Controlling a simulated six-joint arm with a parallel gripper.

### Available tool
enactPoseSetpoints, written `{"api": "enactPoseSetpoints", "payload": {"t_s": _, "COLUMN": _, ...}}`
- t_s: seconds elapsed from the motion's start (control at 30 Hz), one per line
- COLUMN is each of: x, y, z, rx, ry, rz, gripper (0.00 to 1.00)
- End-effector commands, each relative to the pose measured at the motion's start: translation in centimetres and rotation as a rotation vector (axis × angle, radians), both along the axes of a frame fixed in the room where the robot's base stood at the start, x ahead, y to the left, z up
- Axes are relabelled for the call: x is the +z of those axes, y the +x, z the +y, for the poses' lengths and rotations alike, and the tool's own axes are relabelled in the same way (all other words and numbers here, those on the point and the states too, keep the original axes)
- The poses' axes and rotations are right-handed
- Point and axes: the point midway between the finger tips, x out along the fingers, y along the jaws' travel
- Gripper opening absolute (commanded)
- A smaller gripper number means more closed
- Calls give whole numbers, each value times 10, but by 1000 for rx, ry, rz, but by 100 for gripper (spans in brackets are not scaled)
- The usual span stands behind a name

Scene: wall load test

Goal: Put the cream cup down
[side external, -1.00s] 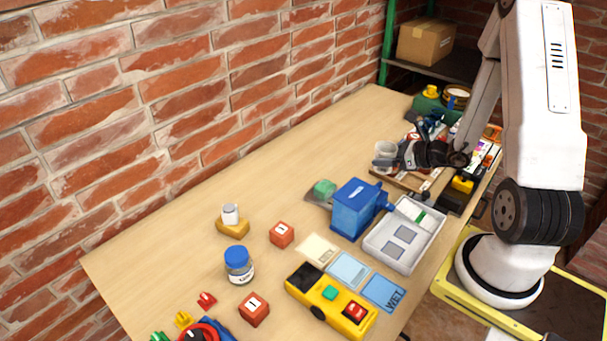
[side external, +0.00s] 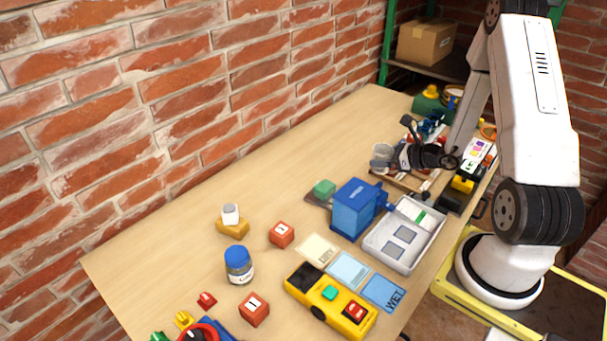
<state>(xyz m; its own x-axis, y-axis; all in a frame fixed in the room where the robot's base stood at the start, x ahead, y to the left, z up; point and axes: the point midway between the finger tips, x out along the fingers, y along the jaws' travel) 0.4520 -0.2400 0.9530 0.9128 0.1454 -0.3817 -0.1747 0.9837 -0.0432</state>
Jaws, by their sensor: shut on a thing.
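The cream cup (side external: 382,152), small and pale, shows at the tips of my gripper (side external: 392,159) on the far right part of the table. My gripper reaches in from the right and is shut on the cup. The cup looks about upright. A brown wooden tray or frame (side external: 394,181) lies just below it. I cannot tell whether the cup touches the tray or the table. The dark fingers hide part of the cup.
A blue box with a crank (side external: 355,208) and a grey-white tray (side external: 405,234) stand nearer the camera. Cluttered items lie behind and right of my gripper. The table (side external: 290,170) along the brick wall is clear.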

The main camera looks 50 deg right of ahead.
Motion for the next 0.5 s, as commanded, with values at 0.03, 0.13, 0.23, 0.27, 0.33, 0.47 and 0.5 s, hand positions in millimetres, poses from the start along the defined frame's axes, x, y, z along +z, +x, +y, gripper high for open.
{"api": "enactPoseSetpoints", "payload": {"t_s": 0.03, "x": -4, "y": 7, "z": -3, "rx": 2, "ry": 0, "rz": 0, "gripper": 20}}
{"api": "enactPoseSetpoints", "payload": {"t_s": 0.13, "x": -10, "y": 20, "z": -10, "rx": 2, "ry": 0, "rz": -1, "gripper": 20}}
{"api": "enactPoseSetpoints", "payload": {"t_s": 0.23, "x": -17, "y": 33, "z": -16, "rx": 2, "ry": 0, "rz": -1, "gripper": 20}}
{"api": "enactPoseSetpoints", "payload": {"t_s": 0.27, "x": -19, "y": 36, "z": -18, "rx": 2, "ry": 1, "rz": 0, "gripper": 20}}
{"api": "enactPoseSetpoints", "payload": {"t_s": 0.33, "x": -28, "y": 41, "z": -21, "rx": 0, "ry": 2, "rz": 1, "gripper": 20}}
{"api": "enactPoseSetpoints", "payload": {"t_s": 0.47, "x": -42, "y": 51, "z": -26, "rx": 1, "ry": 1, "rz": 1, "gripper": 20}}
{"api": "enactPoseSetpoints", "payload": {"t_s": 0.5, "x": -46, "y": 55, "z": -28, "rx": 2, "ry": 1, "rz": 0, "gripper": 20}}
